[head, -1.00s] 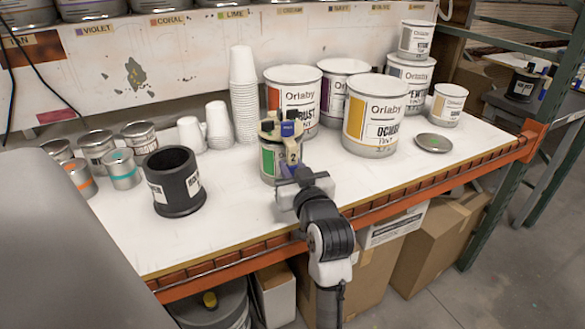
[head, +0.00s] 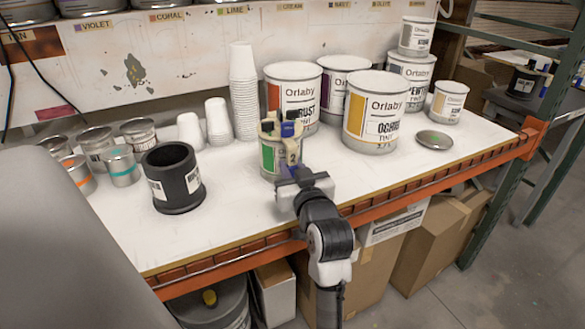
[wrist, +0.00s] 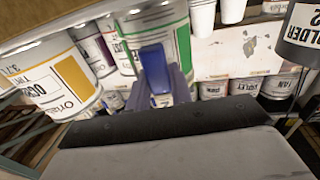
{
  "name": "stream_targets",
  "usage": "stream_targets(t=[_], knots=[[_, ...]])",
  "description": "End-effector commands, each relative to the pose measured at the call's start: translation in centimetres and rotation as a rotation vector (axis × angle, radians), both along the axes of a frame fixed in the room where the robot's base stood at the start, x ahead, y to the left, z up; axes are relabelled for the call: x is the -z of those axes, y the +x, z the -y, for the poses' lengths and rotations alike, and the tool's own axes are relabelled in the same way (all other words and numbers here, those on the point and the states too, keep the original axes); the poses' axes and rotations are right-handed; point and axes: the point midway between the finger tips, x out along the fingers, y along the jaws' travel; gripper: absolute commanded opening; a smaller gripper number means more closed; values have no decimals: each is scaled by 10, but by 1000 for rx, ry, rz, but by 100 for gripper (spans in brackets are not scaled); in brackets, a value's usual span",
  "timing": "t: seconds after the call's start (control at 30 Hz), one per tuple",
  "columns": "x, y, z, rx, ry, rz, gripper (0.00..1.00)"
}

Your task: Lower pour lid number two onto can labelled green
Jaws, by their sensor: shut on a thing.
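The green-labelled can (head: 268,158) stands on the white bench near its middle, partly hidden by my gripper. In the wrist view the can (wrist: 184,42) appears upside down, just beyond the fingers. My gripper (head: 289,140) is over the can's front side, shut on a blue handle (head: 288,129) that seems to belong to the pour lid. In the wrist view the blue handle (wrist: 154,68) sits between the purple fingers. A tag reading 2 shows at the fingers in the head view. The lid's body lies at the can's top, and I cannot tell whether it touches the rim.
Large Orlaby cans (head: 375,115) stand close behind and right. Stacked white cups (head: 243,95) stand behind. A black holder (head: 173,182) stands left, near small cans (head: 122,166). A loose lid (head: 433,140) lies right. The bench front is clear.

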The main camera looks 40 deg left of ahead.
Motion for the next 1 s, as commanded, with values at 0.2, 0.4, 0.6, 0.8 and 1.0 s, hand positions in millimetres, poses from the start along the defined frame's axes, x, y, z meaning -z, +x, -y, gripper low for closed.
stream_targets(t=[0.2, 0.4, 0.6, 0.8, 1.0], knots=[[0, 0, 0, 0, 1, 1, 0], [0, 0, 0, 0, 1, 1, 41], [0, 0, 0, 0, 1, 1, 47], [1, 0, 0, 0, -1, -1, 47], [1, 1, -1, 0, -1, -1, 47]])
